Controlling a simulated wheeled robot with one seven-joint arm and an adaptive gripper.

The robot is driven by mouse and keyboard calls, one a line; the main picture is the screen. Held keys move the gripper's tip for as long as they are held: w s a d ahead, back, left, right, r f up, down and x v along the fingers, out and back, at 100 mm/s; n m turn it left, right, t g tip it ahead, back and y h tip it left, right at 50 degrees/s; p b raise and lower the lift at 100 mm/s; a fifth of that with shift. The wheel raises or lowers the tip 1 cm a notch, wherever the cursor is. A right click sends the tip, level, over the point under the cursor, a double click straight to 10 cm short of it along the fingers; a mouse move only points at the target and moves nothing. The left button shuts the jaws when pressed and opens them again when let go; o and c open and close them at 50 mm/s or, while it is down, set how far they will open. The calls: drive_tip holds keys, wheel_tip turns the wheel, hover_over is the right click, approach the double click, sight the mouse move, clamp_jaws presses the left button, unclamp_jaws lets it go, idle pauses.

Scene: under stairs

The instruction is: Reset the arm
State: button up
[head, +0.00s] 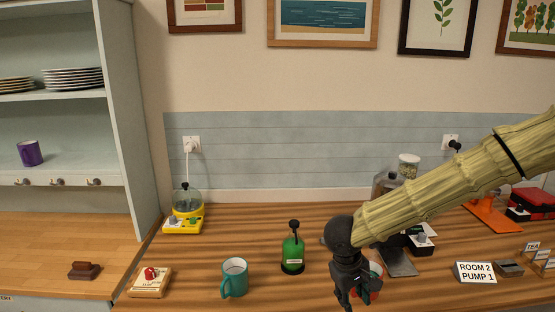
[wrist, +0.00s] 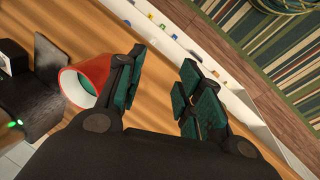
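My gripper (head: 352,292) hangs down at the end of my arm, over the front of the wooden counter (head: 205,262). In the wrist view my gripper (wrist: 160,88) has its two teal-padded fingers spread apart, with only counter and counter edge showing between them. A red cup-like thing with a pale inside (wrist: 90,82) lies beside the left finger in the wrist view, outside the gap. I cannot tell whether it touches the finger. In the head view it is mostly hidden behind my gripper.
A green bottle (head: 293,254) and a teal mug (head: 234,278) stand left of my gripper. A yellow machine (head: 184,217) is further left. A striped rug (wrist: 270,45) lies past the counter edge.

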drive_tip(key=s+d+f+m+t, duration=0.15)
drive_tip(key=s+f, duration=0.45)
drive_tip(key=f, duration=0.6)
drive_tip(key=s+d+f+m+t, duration=0.15)
drive_tip(key=s+f, duration=0.35)
drive_tip(key=f, duration=0.8)
drive_tip(key=s+f+m+g+y, duration=0.1)
drive_tip(key=s+f, duration=0.4)
drive_tip(key=s, duration=0.6)
drive_tip(key=s+f+g+y+b, duration=0.1)
drive_tip(key=s+f+g, duration=0.2)
drive_tip(key=s, duration=0.8)
wheel_tip(320, 180, down, 2)
drive_tip(key=shift+s+d+f+m+y+b, duration=0.1)
drive_tip(key=shift+s+d+m+y+b, duration=0.2)
drive_tip(key=shift+s+m+y, duration=0.1)
